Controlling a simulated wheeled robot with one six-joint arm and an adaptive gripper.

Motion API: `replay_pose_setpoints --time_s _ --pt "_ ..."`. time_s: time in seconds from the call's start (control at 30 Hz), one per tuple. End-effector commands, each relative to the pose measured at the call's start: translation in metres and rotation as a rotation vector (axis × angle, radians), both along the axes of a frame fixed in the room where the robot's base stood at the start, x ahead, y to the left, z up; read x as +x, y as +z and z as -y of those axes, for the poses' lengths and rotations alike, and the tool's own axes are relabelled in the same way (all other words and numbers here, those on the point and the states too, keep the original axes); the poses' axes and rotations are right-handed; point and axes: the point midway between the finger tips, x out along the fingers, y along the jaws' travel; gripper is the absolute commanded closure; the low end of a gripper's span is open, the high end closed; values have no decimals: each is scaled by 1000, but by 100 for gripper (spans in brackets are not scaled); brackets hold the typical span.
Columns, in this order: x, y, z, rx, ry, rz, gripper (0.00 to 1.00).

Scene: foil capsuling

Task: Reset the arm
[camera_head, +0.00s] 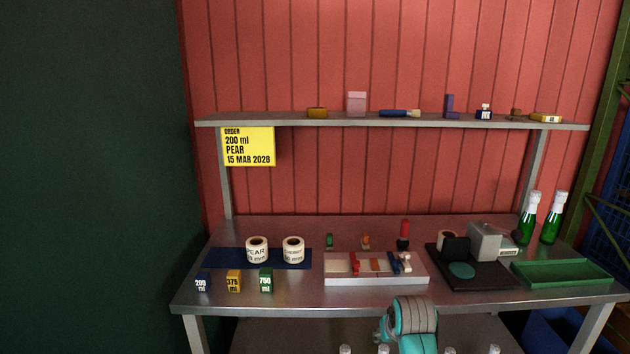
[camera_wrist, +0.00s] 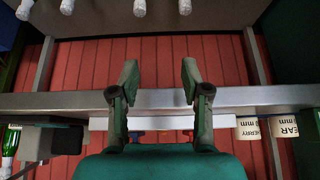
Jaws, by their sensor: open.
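My gripper (camera_wrist: 159,80) shows in the wrist view with its two fingers spread wide apart and nothing between them. That view is upside down, and the fingers sit in front of the front edge of the steel workbench (camera_wrist: 230,97). In the head view, a teal and grey part of my arm (camera_head: 413,316) stands at the bench's front edge, right of the middle. My fingertips cannot be made out clearly there. The arm appears to touch nothing.
The bench (camera_head: 300,299) holds a white tray (camera_head: 375,281) with coloured tools, two label rolls (camera_head: 257,250) on a blue mat, a black-based device (camera_head: 470,282), a green tray (camera_head: 560,274) and two green bottles (camera_head: 530,222). White-topped bottles (camera_wrist: 139,8) stand below. A shelf (camera_head: 350,122) spans the back.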

Motion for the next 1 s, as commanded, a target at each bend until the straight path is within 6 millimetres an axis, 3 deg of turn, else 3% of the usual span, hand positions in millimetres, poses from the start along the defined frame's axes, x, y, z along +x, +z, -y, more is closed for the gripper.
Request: replay_pose_setpoints --time_s 0.03,0.2,0.5,0.77,1.0 --pt "-13 -22 0 0 0 10 53" --pt "-49 -73 0 0 0 73 53" --pt "-130 -141 0 0 0 182 53" --pt "-211 -175 0 0 0 275 53" --pt "-289 -183 0 0 0 363 53"
